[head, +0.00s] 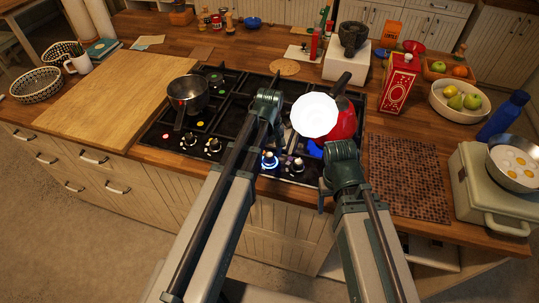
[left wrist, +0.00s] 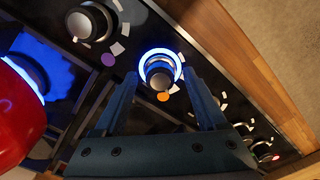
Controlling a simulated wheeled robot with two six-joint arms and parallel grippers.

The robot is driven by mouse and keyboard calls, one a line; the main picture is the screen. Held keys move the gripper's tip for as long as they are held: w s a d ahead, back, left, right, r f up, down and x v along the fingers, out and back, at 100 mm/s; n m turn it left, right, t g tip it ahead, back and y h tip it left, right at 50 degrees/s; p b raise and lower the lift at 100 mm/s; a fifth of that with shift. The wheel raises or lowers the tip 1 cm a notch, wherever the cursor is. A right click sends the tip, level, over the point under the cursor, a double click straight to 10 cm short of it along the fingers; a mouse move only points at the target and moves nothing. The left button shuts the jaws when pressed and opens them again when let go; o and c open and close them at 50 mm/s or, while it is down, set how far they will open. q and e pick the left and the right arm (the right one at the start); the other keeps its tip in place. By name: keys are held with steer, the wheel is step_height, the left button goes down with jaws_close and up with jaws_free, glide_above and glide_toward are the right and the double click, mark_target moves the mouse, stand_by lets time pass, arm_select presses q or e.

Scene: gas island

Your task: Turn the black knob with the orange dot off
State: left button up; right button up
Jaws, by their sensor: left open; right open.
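The black knob with the orange dot (left wrist: 160,74) has a lit blue ring and sits on the black stove front in the left wrist view. Its orange dot lies just below it there. In the head view the lit knob (head: 269,161) is beside my left arm. My left gripper (left wrist: 161,80) is open, with one finger on each side of the knob; contact cannot be told. In the head view my arm mostly hides this gripper. My right gripper (head: 322,198) is open and empty near the counter's front edge, partly hidden by its arm.
A knob with a purple dot (left wrist: 90,22) is beside the lit one. Other knobs (head: 214,145) line the stove front. A red pot (head: 343,122) stands over a blue glow, partly behind a bright white disc (head: 314,115). A steel pan (head: 188,92) sits at the stove's left.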

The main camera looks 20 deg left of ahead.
arm_select(q)
jaws_close()
steer(key=shift+m, duration=0.3)
steer(key=m, duration=0.6)
steer(key=shift+a+m, duration=0.1)
steer(key=shift+m, duration=0.2)
steer(key=m, duration=0.6)
steer(key=shift+m, duration=0.3)
stand_by(0.4)
jaws_free()
